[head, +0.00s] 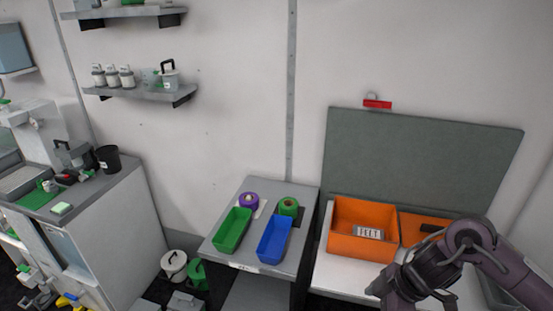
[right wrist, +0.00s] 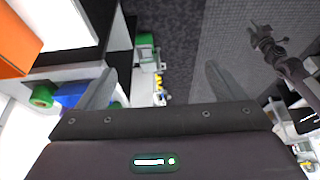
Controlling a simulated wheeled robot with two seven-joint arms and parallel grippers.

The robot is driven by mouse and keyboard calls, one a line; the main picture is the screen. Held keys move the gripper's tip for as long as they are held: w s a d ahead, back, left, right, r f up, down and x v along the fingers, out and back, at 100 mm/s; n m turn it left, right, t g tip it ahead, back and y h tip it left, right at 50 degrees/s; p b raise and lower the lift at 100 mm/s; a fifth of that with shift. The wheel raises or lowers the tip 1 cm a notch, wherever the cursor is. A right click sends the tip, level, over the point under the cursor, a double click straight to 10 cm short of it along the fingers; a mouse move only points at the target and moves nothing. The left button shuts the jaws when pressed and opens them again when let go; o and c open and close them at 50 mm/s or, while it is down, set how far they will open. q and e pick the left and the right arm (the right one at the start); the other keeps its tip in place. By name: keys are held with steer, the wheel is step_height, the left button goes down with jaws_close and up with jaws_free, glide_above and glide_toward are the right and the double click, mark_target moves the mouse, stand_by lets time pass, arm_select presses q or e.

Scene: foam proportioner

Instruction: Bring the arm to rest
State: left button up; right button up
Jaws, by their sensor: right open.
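My right arm (head: 470,245) comes in from the right edge of the head view, bent in front of the orange bin's bench. My right gripper (right wrist: 160,85) is open and empty in the right wrist view, its two fingers wide apart with floor and shelving beyond. In the head view the right hand is low and partly cut off by the lower edge. A dark arm with a small gripper-like end (right wrist: 262,38) shows at the upper right of the right wrist view. It looks like my left arm, and its jaws are too small to read. The left arm is not in the head view.
An orange bin (head: 345,213) with a label stands on the white bench by my right arm. A green tray (head: 232,232), a blue tray (head: 274,240), a purple roll (head: 249,199) and a green roll (head: 288,206) sit on a grey stand. A counter (head: 120,185) stands left.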

steer(key=w+a+f+m+t+y+b, duration=0.1)
steer(key=w+a+f+m+y+b, duration=0.15)
steer(key=f, duration=0.45)
steer(key=w+a+f+m+t+y+b, duration=0.1)
steer(key=w+a+f, duration=0.1)
steer(key=w+f, duration=0.35)
steer(key=s+d+f+m+t+h+b, duration=0.1)
steer(key=s+f+m+b, duration=0.15)
steer(key=f, duration=0.95)
steer(key=s+d+f+m+t+h+b, duration=0.1)
steer(key=s+d+f+m, duration=0.15)
steer(key=f, duration=0.85)
steer(key=s+d+f+m+g+h+b, duration=0.1)
steer(key=s+d+f+m+h+b, duration=0.2)
steer(key=s+f, duration=1.5)
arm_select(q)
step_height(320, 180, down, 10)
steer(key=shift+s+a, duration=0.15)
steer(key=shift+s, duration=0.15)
arm_select(e)
steer(key=s+f+g+h, duration=0.1)
steer(key=s+f, duration=0.2)
steer(key=s, duration=0.6)
steer(key=s+f+g+h, duration=0.1)
steer(key=s+f, duration=0.3)
steer(key=s, duration=0.6)
steer(key=shift+d+m+g+h, duration=0.15)
steer(key=shift+m+g+h, duration=0.25)
steer(key=shift+g, duration=0.2)
